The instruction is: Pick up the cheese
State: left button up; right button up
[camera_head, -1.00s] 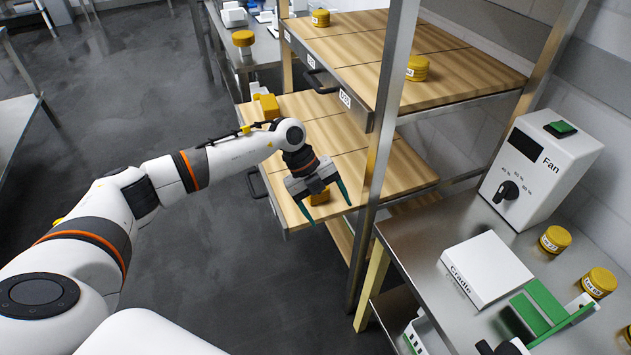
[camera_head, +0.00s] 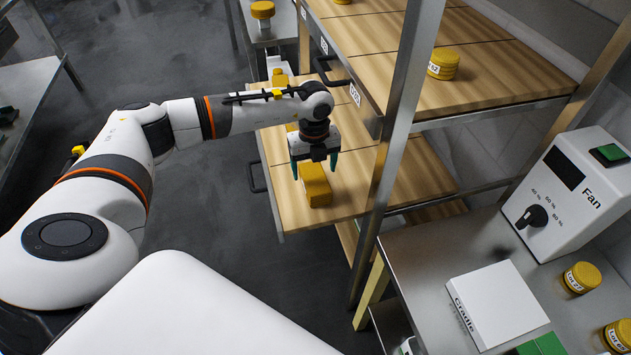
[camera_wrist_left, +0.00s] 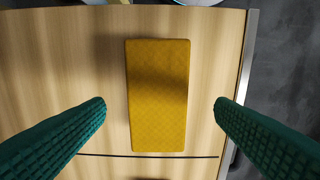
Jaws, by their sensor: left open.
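A yellow rectangular block of cheese (camera_head: 315,186) lies on the lower pulled-out wooden shelf (camera_head: 284,203), near its front corner. My left gripper (camera_head: 315,168) is open just above and behind it in the head view, with green fingers apart. In the left wrist view, the cheese (camera_wrist_left: 158,95) lies flat between the two spread fingers of the left gripper (camera_wrist_left: 160,110), apart from both. Another yellow piece (camera_head: 280,78) sits at the far end of the lower shelf, partly hidden. My right gripper is not in view.
A steel post (camera_head: 401,110) stands right of the gripper.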

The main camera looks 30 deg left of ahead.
aim_at(315, 177)
pick_arm(q)
notch_tip(315, 177, down, 2)
jog(key=shift+f, duration=0.1)
notch_tip(315, 177, down, 2)
jog(key=shift+w+f, duration=0.15)
jog(key=shift+f, duration=0.3)
jog(key=c, duration=1.3)
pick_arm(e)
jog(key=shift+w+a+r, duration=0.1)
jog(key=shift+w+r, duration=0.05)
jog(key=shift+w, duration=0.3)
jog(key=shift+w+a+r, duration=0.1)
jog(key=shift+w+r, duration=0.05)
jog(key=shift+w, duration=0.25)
